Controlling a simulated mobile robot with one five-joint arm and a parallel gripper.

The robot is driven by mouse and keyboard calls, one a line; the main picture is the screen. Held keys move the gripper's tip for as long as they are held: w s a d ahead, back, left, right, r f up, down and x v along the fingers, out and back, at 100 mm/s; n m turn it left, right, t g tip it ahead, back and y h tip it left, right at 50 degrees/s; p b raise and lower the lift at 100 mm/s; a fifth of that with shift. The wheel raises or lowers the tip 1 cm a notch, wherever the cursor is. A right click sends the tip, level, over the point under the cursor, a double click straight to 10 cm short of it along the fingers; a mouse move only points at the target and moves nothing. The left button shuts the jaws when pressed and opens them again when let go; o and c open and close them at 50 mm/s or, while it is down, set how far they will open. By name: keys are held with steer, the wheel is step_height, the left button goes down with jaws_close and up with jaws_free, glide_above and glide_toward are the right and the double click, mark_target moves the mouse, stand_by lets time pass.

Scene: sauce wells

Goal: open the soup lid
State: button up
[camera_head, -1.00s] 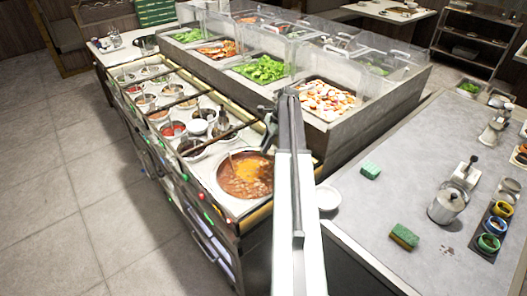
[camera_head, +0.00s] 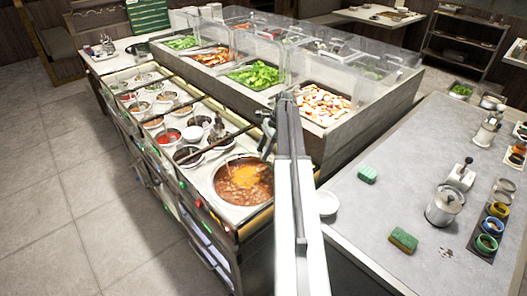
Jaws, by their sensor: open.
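The soup pot (camera_head: 226,200) is a round metal well at the near end of the sauce counter. Orange-brown soup (camera_head: 240,180) shows in it, and I see no lid covering it. A separate lid cannot be made out. My gripper (camera_head: 266,148) is dark and small, at the far right edge of the pot in the picture, partly hidden behind my white arm. It is open, and I see nothing held in it. Whether it touches the pot rim cannot be told.
Small sauce wells (camera_head: 172,134) line the counter, crossed by dark rails. A glass-covered salad bar (camera_head: 345,118) stands behind. The grey table (camera_head: 375,215) at right holds sponges (camera_head: 403,239), a metal canister (camera_head: 444,206) and colored cups. Open floor (camera_head: 60,200) lies at left.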

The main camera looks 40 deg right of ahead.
steer(key=p+v, duration=0.7)
steer(key=shift+d+r, duration=0.15)
steer(key=shift+r, duration=0.2)
